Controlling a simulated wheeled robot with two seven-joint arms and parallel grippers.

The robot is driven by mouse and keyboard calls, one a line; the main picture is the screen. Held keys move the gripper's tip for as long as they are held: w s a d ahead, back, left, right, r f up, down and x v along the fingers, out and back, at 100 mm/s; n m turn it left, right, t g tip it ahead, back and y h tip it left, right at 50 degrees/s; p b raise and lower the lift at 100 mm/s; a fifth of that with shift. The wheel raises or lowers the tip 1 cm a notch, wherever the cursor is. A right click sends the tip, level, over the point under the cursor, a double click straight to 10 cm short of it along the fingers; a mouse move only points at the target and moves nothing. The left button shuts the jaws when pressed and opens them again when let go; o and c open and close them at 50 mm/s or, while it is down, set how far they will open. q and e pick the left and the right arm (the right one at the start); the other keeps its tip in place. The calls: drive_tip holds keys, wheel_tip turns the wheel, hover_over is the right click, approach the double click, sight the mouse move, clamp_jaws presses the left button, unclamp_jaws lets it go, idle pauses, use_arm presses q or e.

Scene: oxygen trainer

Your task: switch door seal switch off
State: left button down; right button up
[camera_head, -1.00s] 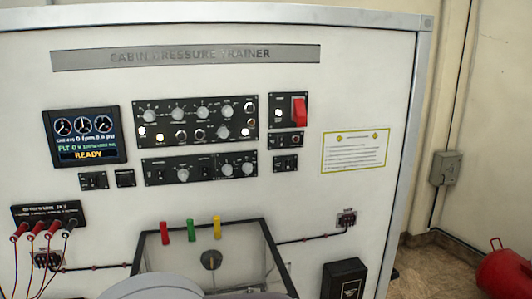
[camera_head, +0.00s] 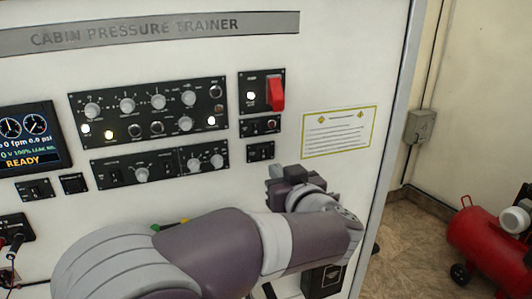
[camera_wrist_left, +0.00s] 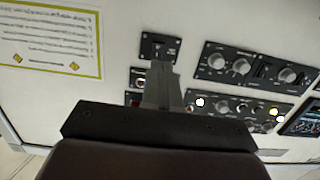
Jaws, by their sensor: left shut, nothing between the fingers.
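The labels are too small to read, so I cannot tell which switch is the door seal switch. A small black switch panel (camera_head: 260,151) sits at the right of the trainer, below another small switch panel (camera_head: 260,126) and the red-lever panel (camera_head: 251,88). My left gripper (camera_head: 285,172) is shut and empty, just below and right of the lowest small panel. In the left wrist view, which is upside down, the shut fingers (camera_wrist_left: 160,72) overlap the lower edge of a small switch panel (camera_wrist_left: 160,47). Contact cannot be told. My right gripper is not in view.
Larger knob panels (camera_head: 150,113) lie to the left, with a display (camera_head: 30,138) beyond. A yellow-edged notice (camera_head: 339,131) is to the right of the switches. My left forearm covers the lower trainer. A red compressor (camera_head: 490,235) stands on the floor at right.

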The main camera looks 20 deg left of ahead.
sight(263, 156)
use_arm(q)
drive_tip(key=p+x, duration=0.1)
drive_tip(key=x, duration=0.3)
drive_tip(key=shift+w+a+r, duration=0.15)
drive_tip(key=shift+w, duration=0.05)
drive_tip(key=shift+w+a+p, duration=0.2)
drive_tip(key=shift+w+p, duration=0.2)
drive_tip(key=shift+p, duration=0.4)
drive_tip(key=shift+w+a+f, duration=0.3)
drive_tip(key=shift+w+a, duration=0.1)
drive_tip(key=shift+w, duration=0.15)
drive_tip(key=shift+s+d, duration=0.1)
drive_tip(key=f+t+y+b, duration=0.1)
drive_tip(key=t+b, duration=0.1)
drive_tip(key=b, duration=0.5)
drive_tip(key=shift+f+y, duration=0.25)
drive_tip(key=shift+y, duration=0.05)
drive_tip(key=shift+r+b, duration=0.2)
drive_tip(key=shift+b, duration=0.25)
drive_tip(key=shift+r+t, duration=0.3)
